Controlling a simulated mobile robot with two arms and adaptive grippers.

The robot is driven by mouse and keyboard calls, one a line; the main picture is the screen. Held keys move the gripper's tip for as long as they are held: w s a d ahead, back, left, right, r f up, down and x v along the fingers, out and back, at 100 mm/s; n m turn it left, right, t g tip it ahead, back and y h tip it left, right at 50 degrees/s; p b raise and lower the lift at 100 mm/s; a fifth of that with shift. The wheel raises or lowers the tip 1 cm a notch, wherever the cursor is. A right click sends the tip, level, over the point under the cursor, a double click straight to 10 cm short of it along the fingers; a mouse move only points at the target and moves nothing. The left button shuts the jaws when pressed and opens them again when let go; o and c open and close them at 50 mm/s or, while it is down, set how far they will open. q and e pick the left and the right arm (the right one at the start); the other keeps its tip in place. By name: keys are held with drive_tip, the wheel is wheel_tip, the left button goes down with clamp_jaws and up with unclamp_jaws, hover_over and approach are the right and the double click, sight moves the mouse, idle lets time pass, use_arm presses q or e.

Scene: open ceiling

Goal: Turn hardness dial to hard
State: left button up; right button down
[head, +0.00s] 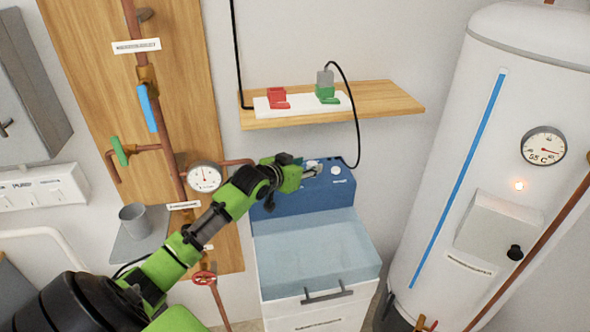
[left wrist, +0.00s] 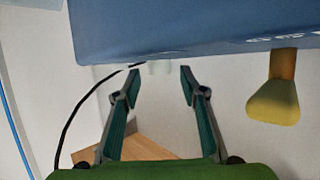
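The water softener has a blue control panel (head: 290,205) at its top back. A small round white dial (head: 335,169) sits at the panel's upper right, with white lettering below it that is too small to read. My left gripper (head: 312,170) is in front of the panel, just left of the dial. In the left wrist view its fingers (left wrist: 159,76) are spread, pointing at the edge of the blue panel (left wrist: 170,30). A pale blurred shape shows between the fingertips; I cannot tell whether it is the dial or whether they touch it. My right gripper is out of view.
A white tank (head: 470,150) stands right; copper pipes and a gauge (head: 204,177) are left.

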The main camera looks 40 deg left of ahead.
use_arm(q)
drive_tip(key=v, duration=1)
drive_tip(key=shift+f, duration=0.1)
